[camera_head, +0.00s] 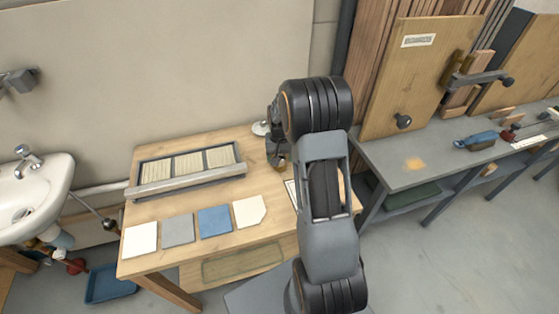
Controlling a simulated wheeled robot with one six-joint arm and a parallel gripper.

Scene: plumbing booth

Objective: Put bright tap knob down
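My gripper (278,160) is at the right rear of the wooden table (265,185), low over its top. It is small, dark and partly covered by my own wrist, so I cannot see whether its fingers are apart or hold anything. No bright tap knob can be made out for certain. A small pale round thing (260,128) shows at the table's back edge, just left of my wrist; I cannot tell what it is. My arm hides much of the table's right end.
A three-part tray (187,187) lies at the table's back left. Square pads, including a blue pad (214,221), line the front. A sink (35,195) stands left. A grey workbench (420,172) with a wooden board (415,80) stands right. Bare wood lies between tray and gripper.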

